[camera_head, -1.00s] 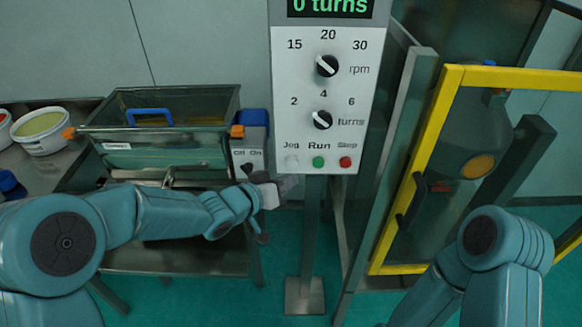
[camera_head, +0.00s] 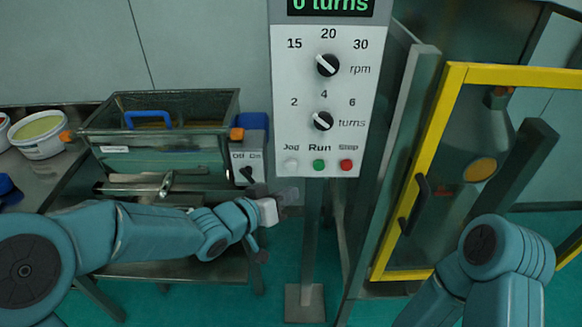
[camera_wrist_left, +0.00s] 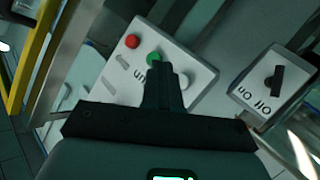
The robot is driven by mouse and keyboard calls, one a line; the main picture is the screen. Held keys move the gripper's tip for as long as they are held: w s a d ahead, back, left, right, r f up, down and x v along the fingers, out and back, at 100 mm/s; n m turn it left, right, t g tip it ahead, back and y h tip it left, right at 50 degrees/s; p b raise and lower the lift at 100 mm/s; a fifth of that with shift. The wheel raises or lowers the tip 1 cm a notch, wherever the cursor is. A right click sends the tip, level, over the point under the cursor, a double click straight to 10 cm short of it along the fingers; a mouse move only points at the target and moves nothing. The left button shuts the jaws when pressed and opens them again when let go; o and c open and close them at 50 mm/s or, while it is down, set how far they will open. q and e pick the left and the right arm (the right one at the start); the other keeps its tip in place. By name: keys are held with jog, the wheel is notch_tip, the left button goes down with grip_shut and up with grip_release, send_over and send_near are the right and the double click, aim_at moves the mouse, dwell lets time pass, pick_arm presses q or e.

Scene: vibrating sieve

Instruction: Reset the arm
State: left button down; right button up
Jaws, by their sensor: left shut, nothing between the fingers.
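My left arm comes in from the left in the head view. Its gripper (camera_head: 287,198) is shut and empty, in front of the sieve bench and just below and left of the control panel (camera_head: 318,100). In the left wrist view the shut fingers (camera_wrist_left: 167,75) show in front of the panel's lower part, near the green Run button (camera_wrist_left: 153,58) and the red Stop button (camera_wrist_left: 132,41). Contact with the panel does not show. My right arm shows at the lower right of the head view, but its gripper is out of view.
The vibrating sieve (camera_head: 160,150) stands on a metal bench at left, with an off/on switch box (camera_head: 248,165) beside it. A white tub (camera_head: 40,137) is at far left. A yellow-framed guard door (camera_head: 421,190) stands at right. The panel's post (camera_head: 308,250) rises from the floor.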

pick_arm(q)
jog(key=s+a+f+n+g+y, duration=0.1)
jog(key=s+a+f+n, duration=0.15)
jog(key=f, duration=0.45)
jog(key=s+a+f+n+g+y, duration=0.1)
jog(key=s+a+f+y, duration=0.15)
jog(key=f, duration=0.55)
jog(key=s+a+f+n+g, duration=0.2)
jog(key=s+a+f, duration=0.1)
jog(key=f, duration=0.4)
jog(key=s+a+f+g+y, duration=0.1)
jog(key=s+f+g, duration=0.2)
jog(key=s, duration=0.7)
jog(key=s+a+f+g+y, duration=0.1)
jog(key=s+a+f+g, duration=0.1)
jog(key=s+f, duration=0.5)
jog(key=s+g, duration=0.1)
jog(key=s, duration=0.1)
jog(key=shift+s+f, duration=0.15)
jog(key=shift+s, duration=0.2)
jog(key=shift+y, duration=0.25)
jog(key=shift+w+d, duration=0.1)
